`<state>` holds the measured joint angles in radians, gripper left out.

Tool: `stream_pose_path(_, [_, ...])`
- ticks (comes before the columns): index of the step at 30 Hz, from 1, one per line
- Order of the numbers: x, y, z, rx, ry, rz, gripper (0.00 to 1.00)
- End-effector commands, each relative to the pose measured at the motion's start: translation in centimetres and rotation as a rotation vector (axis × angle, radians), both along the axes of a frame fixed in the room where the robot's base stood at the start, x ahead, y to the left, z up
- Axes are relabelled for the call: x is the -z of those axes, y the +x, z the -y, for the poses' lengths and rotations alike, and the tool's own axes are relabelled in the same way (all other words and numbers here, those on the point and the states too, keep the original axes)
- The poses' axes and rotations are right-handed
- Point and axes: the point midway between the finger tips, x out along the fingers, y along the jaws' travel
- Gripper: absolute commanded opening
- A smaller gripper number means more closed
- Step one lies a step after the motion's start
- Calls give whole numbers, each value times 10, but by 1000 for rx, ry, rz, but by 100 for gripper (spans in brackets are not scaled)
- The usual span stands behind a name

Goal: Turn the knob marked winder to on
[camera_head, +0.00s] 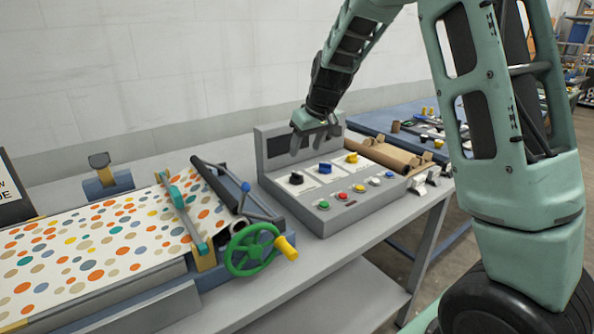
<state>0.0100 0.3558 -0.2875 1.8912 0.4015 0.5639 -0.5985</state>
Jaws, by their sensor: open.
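The grey control box (330,215) stands on the bench and has a raised back panel with a dark display. On its sloped face sit three rotary knobs on white plates: a black knob (296,178), a blue knob (325,167) and a yellow knob (352,157). The markings are too small to read, so I cannot tell which knob is the winder or how each is set. My gripper (316,145) is open and empty, pointing down above the back part of the box, in front of the display. It appears apart from the knobs.
Several small coloured buttons (343,196) line the box's front. To the left, a press with dotted sheet (100,240) has a green handwheel (250,250) with a yellow handle. Brown rolls (395,157) and metal pieces lie right of the box. Bare bench (330,250) shows in front.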

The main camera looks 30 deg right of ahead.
Motion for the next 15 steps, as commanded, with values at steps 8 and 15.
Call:
stream_pose_path(8, [55, 22, 0, 1, -1, -4, 58])
stream_pose_path(15, [87, 35, -1, -1, -1, -2, 58])
